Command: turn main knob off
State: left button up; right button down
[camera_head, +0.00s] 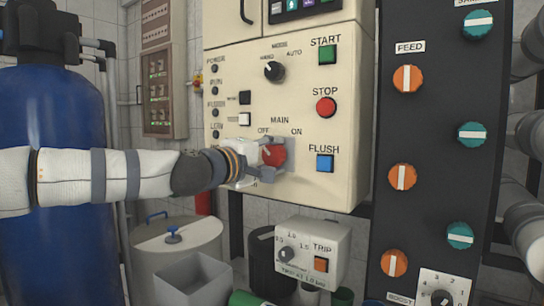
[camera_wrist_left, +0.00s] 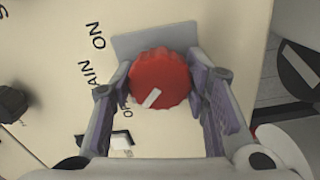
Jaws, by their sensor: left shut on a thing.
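The red main knob (camera_head: 273,155) sits low on the cream control panel (camera_head: 338,120), under the printed words MAIN, OFF and ON. My left gripper (camera_head: 266,158) reaches in from the left and is shut on this knob. In the left wrist view, the red knob (camera_wrist_left: 160,80) has a ribbed rim and a white pointer mark near its lower edge. The left fingers (camera_wrist_left: 160,95) stand on either side of it. The ON label shows at the upper left there; the OFF label is partly hidden by a finger. My right gripper is in neither view.
A green START button (camera_head: 327,55), red STOP button (camera_head: 326,107) and blue FLUSH button (camera_head: 324,163) are right of the knob. A black mode selector (camera_head: 274,71) is above. A grey TRIP box (camera_head: 312,250) hangs below. A dark panel with orange and teal valves stands at right.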

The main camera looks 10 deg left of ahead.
pick_arm(q)
jog(key=shift+f, duration=0.1)
jog(key=o, duration=1.2)
jog(key=v, duration=1.2)
